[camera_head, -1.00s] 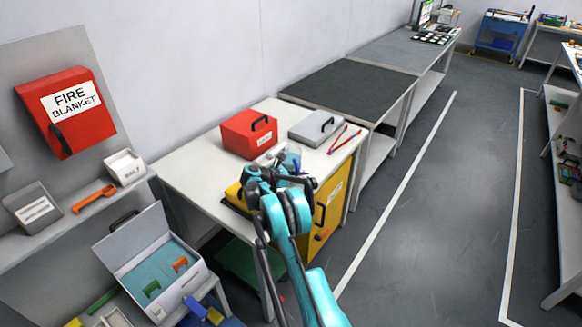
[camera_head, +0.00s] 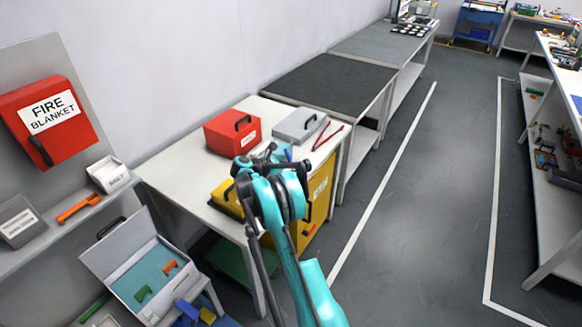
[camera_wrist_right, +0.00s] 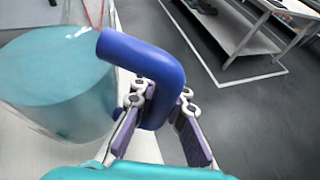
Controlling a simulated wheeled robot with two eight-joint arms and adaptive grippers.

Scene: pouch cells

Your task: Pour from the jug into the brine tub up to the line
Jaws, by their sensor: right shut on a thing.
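My right gripper (camera_wrist_right: 158,125) is shut on a thick blue handle (camera_wrist_right: 150,68) in the right wrist view. The handle's upper end reaches left to a translucent teal cylinder (camera_wrist_right: 50,85), which appears to be the jug's body with liquid in it; the picture's edge cuts it off. In the head view my right gripper (camera_head: 262,166) is over the white table, with a small pale blue patch (camera_head: 283,150) of what may be the jug behind it. My arm hides most of it. I cannot make out the brine tub or its line. My left gripper is out of view.
The white table (camera_head: 180,165) bears a red box (camera_head: 232,131), a grey case (camera_head: 300,125), red-handled tongs (camera_head: 328,135) and a yellow item (camera_head: 226,198). A yellow cabinet (camera_head: 318,200) stands below. The dark-topped bench (camera_head: 325,82) behind is bare. Floor to the right is clear.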

